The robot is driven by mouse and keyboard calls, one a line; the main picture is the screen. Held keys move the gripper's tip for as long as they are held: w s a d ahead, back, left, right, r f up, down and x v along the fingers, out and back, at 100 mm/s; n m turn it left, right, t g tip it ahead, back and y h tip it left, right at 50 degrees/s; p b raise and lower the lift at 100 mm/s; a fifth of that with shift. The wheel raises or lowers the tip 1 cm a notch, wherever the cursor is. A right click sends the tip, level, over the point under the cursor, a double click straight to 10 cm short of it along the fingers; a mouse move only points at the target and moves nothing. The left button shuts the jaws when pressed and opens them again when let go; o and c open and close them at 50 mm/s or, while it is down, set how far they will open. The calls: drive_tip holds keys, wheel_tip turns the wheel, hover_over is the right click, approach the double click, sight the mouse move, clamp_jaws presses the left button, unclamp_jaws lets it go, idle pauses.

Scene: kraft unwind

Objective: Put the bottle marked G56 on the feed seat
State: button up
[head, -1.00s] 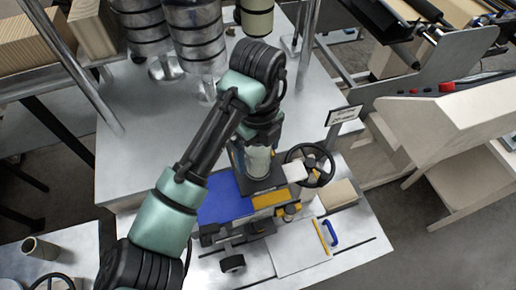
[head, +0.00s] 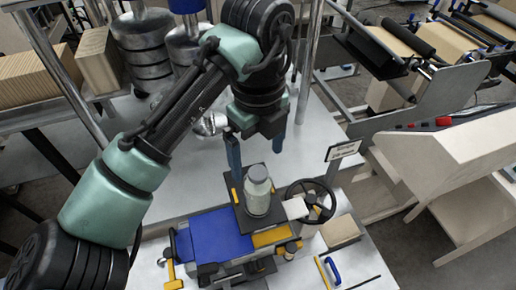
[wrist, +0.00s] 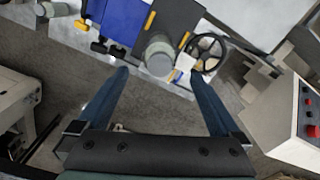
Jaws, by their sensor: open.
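A pale grey-green bottle (head: 257,192) with a lighter cap stands upright on a dark square plate (head: 243,222) of the blue-topped machine. Yellow strips flank the plate, which looks like a seat. I cannot read any mark on the bottle. My gripper (head: 256,164) is open and empty above the bottle, clear of it. In the wrist view the bottle (wrist: 159,55) shows from above, beyond and between the spread fingertips (wrist: 160,72).
A black handwheel (head: 311,202) stands right of the bottle, near a small sign (head: 343,150) too small to read. A cardboard-coloured block (head: 340,231) and a blue handle (head: 332,270) lie at the front right. Metal posts and stacked cylinders (head: 147,55) stand behind.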

drive_tip(key=shift+r, duration=0.4)
drive_tip(key=w+d+r+n+t+h, duration=0.4)
drive_tip(key=d+r, duration=0.3)
drive_tip(key=d, duration=0.5)
drive_tip(key=w+d+r+n+t+h, duration=0.1)
drive_tip(key=d+r+n+t+h, duration=0.2)
drive_tip(key=r, duration=0.4)
drive_tip(key=w+d+r+n+t+h, duration=0.25)
drive_tip(key=r+t, duration=0.25)
drive_tip(key=r, duration=0.3)
drive_tip(key=s+a+r+n+t, duration=0.3)
drive_tip(key=r+n+t, duration=0.1)
drive_tip(key=r, duration=0.2)
drive_tip(key=s+a+r+n+t, duration=0.2)
drive_tip(key=a+r+n+t, duration=0.15)
drive_tip(key=r, duration=0.25)
drive_tip(key=s+a+r+n+t+y, duration=0.6)
drive_tip(key=s+a+n+t+y, duration=0.2)
drive_tip(key=a+n, duration=0.3)
drive_tip(key=shift+s+r+y, duration=0.25)
drive_tip(key=shift+s+y, duration=0.5)
drive_tip(key=shift+s, duration=0.1)
